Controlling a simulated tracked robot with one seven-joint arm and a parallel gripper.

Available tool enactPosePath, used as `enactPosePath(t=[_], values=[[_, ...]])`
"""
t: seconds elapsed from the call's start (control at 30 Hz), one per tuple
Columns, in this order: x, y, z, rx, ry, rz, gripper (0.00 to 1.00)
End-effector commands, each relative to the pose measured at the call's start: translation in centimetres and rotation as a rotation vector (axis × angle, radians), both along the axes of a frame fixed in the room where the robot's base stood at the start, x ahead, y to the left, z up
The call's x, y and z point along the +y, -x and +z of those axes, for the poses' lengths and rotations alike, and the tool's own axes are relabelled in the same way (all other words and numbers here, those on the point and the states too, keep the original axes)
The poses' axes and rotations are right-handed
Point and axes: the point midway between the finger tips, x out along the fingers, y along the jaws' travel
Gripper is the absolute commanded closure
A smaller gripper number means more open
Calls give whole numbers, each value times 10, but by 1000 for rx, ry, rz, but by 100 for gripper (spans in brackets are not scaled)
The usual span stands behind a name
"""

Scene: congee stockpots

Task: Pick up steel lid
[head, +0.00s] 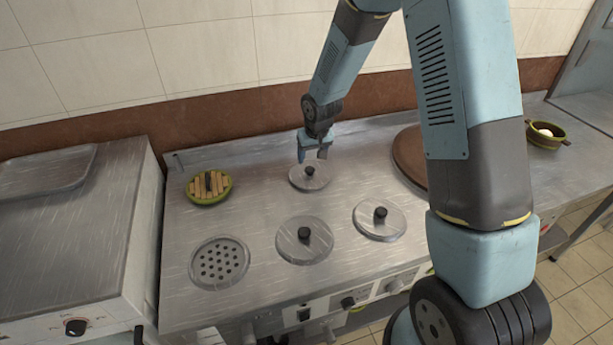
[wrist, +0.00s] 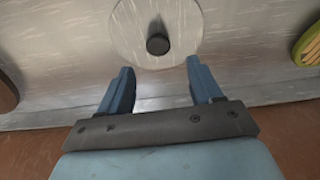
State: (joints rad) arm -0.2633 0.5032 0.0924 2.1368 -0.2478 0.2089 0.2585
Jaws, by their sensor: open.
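Three round steel lids with black knobs lie on the steel counter. The rear lid (head: 309,178) is just below my gripper (head: 313,156) in the head view. The front lid (head: 304,241) and the right lid (head: 380,221) are nearer the front edge. In the wrist view, one steel lid (wrist: 140,30) with its black knob (wrist: 157,44) lies ahead of my gripper (wrist: 156,78). The fingers are apart and empty, and the knob is beyond their tips, between their lines. I see no contact with the lid.
A green pot with a slatted wooden top (head: 208,187) stands at the rear left. A perforated plate (head: 219,263) lies front left. A brown round board (head: 411,158) is right of the rear lid, partly behind my arm. A bowl (head: 546,135) stands far right.

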Motion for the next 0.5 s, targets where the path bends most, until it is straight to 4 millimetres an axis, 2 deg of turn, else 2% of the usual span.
enactPosePath(t=[0.33,0.5], values=[[0,-4,-22,2,1,-1,36],[1,-6,-45,3,2,1,36]])
